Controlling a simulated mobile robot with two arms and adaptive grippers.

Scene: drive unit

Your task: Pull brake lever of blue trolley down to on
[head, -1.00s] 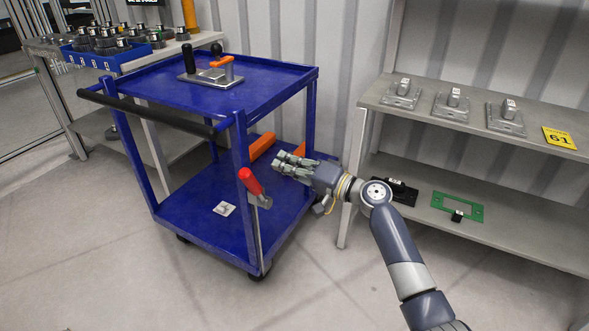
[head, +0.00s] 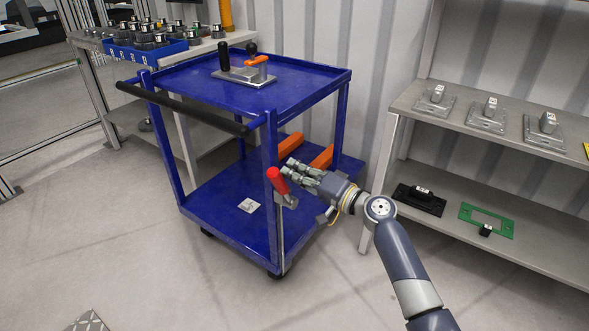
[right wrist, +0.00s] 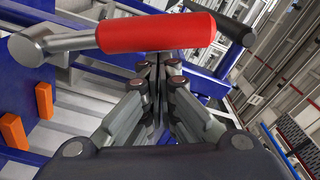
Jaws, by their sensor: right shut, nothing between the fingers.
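The blue trolley (head: 205,205) stands left of centre in the head view. Its brake lever (head: 278,181) has a red grip and sits on the trolley's near right post, with the grip tilted up and to the left. My right gripper (head: 288,170) is shut and empty, its fingertips close beside the red grip. In the right wrist view the red grip (right wrist: 180,33) lies across the top, just beyond the closed fingertips (right wrist: 158,68). I cannot tell whether they touch. My left gripper is out of view.
The trolley's black push handle (head: 185,108) is at the left. A clamp fixture (head: 245,76) sits on its top shelf. A grey rack (head: 510,165) with metal parts stands at the right. A bench with a blue bin (head: 150,50) stands behind. Floor in front is clear.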

